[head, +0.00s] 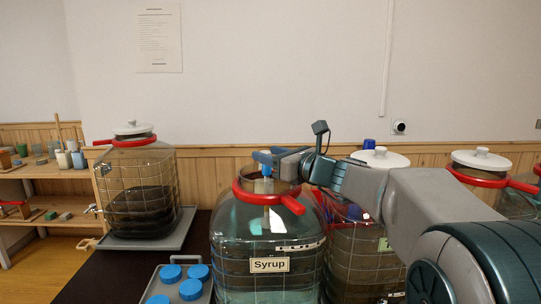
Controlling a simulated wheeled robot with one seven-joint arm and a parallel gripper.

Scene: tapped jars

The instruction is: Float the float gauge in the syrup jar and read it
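The syrup jar (268,282) is a large clear glass jar labelled "Syrup" at the front centre, with a red collar (290,203) around its neck and no lid on its mouth. Dark liquid fills its lower part. My gripper (272,160) is at the jar's mouth, reaching in from the right. A blue piece shows at the gripper's tip, and a pale upright shape shows below it inside the neck. I cannot tell whether these are the float gauge or whether the fingers are shut on it. Any gauge reading is too small to see.
A lidded jar (140,190) stands on a grey tray at left. Another lidded jar (365,250) stands close right of the syrup jar, partly behind my arm; more stand farther right. Several blue caps (190,289) lie on a tray (175,262) at front left. A shelf (40,170) is at far left.

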